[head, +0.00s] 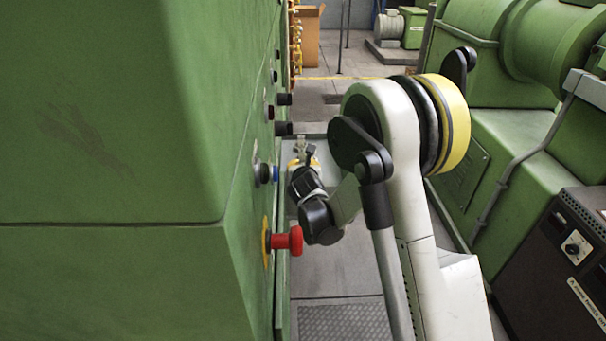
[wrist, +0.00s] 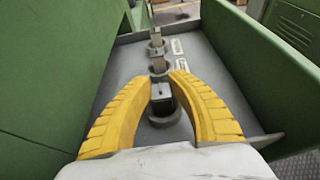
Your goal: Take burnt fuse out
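In the wrist view, the yellow fingers of my gripper (wrist: 161,78) reach along a grey tray, with a gap between their tips. A grey, block-shaped fuse (wrist: 161,91) stands in the nearest round holder (wrist: 164,117), between the fingers. I cannot tell whether the fingers touch it. Two more round holders with upright fuses stand in a row farther off, a middle one (wrist: 159,67) and a far one (wrist: 157,46). None is clearly marked as burnt. In the head view, my gripper (head: 303,160) is small and partly hidden beside the green cabinet.
A green cabinet (head: 110,130) fills the left, with a red button (head: 288,241) and dark knobs sticking out close to my arm. The grey tray (wrist: 235,90) has green walls on both sides. White labels (wrist: 181,64) lie beside the farther holders. Green machinery (head: 500,130) stands at right.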

